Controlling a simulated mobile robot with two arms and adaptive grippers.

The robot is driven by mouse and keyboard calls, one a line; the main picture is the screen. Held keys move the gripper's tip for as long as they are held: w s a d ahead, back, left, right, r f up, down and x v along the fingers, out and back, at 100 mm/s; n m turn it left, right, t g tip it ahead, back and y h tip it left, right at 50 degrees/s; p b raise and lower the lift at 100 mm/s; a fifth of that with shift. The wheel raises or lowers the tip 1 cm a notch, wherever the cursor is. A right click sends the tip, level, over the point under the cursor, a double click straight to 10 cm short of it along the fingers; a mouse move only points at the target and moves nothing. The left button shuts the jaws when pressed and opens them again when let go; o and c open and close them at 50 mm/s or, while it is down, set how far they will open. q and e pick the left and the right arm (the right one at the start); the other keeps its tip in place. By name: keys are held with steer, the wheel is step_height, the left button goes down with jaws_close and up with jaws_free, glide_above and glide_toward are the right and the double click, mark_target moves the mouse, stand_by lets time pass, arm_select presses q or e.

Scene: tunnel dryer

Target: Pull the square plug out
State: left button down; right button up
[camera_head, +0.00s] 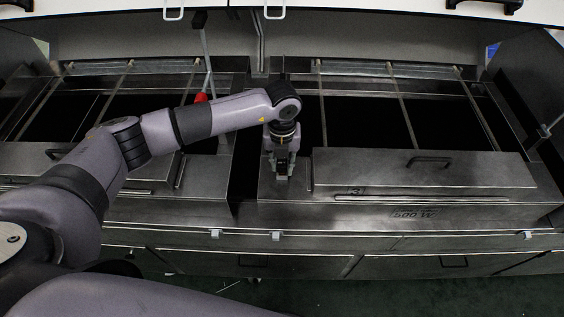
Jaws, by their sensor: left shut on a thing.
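My left gripper (282,168) points down at the left end of the right-hand metal box of the dryer (420,172). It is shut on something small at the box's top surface. The square plug itself is hidden by the fingers, so I cannot tell whether it is seated or raised. My left arm reaches in from the left. My right gripper does not show.
A long lid with a dark handle (429,161) lies right of the gripper. A red knob (201,98) on a lever stands behind my left forearm. Dark open bays with metal bars (402,115) lie behind. Drawers (455,262) run along the front.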

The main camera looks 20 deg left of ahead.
mark_target(282, 163)
arm_select(q)
steer(key=shift+r, duration=0.15)
stand_by(0.3)
steer(key=shift+r+p, duration=0.5)
steer(key=shift+r, duration=0.3)
steer(key=shift+r+p, duration=1.35)
steer(key=shift+r, duration=0.9)
